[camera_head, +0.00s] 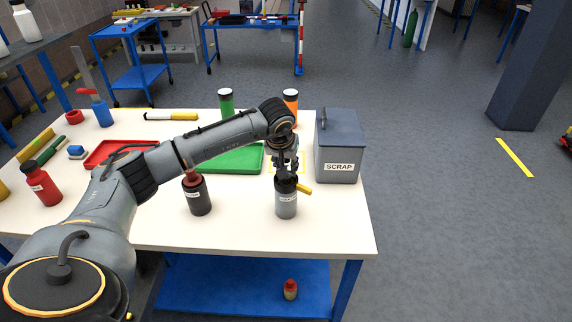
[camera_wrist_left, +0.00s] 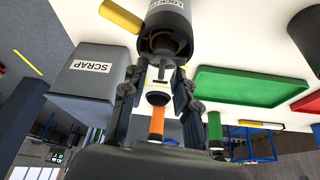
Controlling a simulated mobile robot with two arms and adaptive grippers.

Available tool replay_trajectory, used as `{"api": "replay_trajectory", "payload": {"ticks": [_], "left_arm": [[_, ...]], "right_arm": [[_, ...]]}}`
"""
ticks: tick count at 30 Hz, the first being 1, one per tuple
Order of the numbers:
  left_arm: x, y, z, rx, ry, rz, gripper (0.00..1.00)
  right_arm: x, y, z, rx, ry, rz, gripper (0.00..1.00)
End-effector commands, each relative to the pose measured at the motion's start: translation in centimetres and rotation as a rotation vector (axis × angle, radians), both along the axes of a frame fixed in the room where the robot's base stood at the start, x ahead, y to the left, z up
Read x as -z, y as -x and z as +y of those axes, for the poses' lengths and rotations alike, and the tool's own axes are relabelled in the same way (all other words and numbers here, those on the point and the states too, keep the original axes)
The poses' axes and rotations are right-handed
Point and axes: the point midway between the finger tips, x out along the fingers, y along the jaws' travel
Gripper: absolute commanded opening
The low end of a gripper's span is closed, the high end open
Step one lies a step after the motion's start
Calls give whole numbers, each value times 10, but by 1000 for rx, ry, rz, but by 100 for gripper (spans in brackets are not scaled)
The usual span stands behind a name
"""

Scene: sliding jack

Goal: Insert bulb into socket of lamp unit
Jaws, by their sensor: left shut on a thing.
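The lamp unit appears to be the grey upright cylinder (camera_head: 286,207) with a dark collar and a yellow lever, near the table's front right. In the left wrist view it shows upside down (camera_wrist_left: 169,22), its ringed open end facing my fingers. My left gripper (camera_head: 287,172) is right above this end, pointing down. In the left wrist view the fingers (camera_wrist_left: 158,78) are closed in on a small piece with a pale rounded end (camera_wrist_left: 157,98), apparently the bulb. The fingers hide most of it, and I cannot tell whether it touches the socket. My right gripper is not in view.
A grey SCRAP box (camera_head: 338,150) stands close on the right. A dark bottle with a red top (camera_head: 197,196) stands to the left. Behind are a green tray (camera_head: 235,158), a green bottle (camera_head: 226,104) and an orange bottle (camera_head: 291,103). The table's front right corner is clear.

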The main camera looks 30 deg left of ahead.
Motion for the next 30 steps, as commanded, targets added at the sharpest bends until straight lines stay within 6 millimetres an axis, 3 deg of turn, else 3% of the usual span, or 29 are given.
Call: {"api": "replay_trajectory", "payload": {"ticks": [23, 24, 28, 30], "left_arm": [[21, 0, 0, 0, 0, 0, 8], [20, 0, 0, -1, 0, -1, 31], [20, 0, 0, 0, 0, 0, 56], [20, 0, 0, 0, 0, 0, 56]], "right_arm": [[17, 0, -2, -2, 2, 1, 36], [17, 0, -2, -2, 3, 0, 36], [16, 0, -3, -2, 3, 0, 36], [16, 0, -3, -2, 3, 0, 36]]}}
